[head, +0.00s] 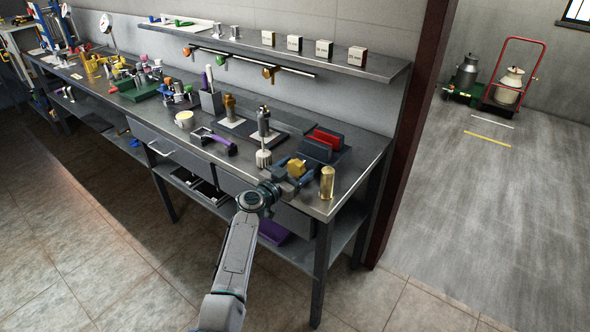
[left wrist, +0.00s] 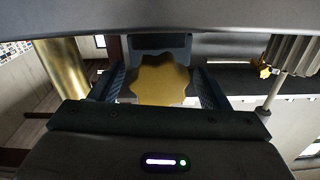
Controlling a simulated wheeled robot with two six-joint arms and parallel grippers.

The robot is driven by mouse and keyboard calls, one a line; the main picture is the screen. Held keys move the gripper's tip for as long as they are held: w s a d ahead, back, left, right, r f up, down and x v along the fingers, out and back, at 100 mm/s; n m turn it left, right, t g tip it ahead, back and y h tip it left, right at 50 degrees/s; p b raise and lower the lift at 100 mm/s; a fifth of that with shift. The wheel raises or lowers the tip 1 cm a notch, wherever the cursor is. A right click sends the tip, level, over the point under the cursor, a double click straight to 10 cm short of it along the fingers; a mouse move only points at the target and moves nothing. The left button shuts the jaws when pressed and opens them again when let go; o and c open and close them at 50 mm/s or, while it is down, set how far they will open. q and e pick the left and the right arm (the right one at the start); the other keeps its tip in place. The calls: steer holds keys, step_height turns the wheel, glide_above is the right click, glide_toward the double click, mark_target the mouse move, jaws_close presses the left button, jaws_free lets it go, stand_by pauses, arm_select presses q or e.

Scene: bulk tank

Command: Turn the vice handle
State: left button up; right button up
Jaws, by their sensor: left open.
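The vice (head: 322,142), a dark block with red jaws, stands near the right end of the steel workbench in the head view. A yellow lobed knob (head: 296,167), which looks like its handle, is on the vice's near side. My left gripper (head: 291,176) is at this knob, over the bench's front edge. In the left wrist view the knob (left wrist: 160,82) shows between the two dark fingers of my open left gripper (left wrist: 157,90). Small gaps seem to show on both sides, but I cannot tell whether a finger touches. My right gripper is out of view.
A brass cylinder (head: 327,183) stands close to the right of my left gripper. A pale ribbed piece (head: 263,158) stands close to its left. A purple-handled tool (head: 219,143) and a cup (head: 184,119) are further left. A shelf (head: 350,65) hangs above the bench.

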arm_select(q)
steer(key=shift+s, duration=0.1)
steer(key=c, duration=1)
steer(key=shift+o, duration=0.2)
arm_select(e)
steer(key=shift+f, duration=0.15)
arm_select(q)
steer(key=shift+f+n+b, duration=0.1)
steer(key=shift+n+b, duration=0.6)
steer(key=shift+b, duration=0.15)
steer(key=shift+n+b, duration=0.8)
steer(key=shift+n, duration=0.3)
steer(key=shift+n+b, duration=0.45)
steer(key=shift+n, duration=1.25)
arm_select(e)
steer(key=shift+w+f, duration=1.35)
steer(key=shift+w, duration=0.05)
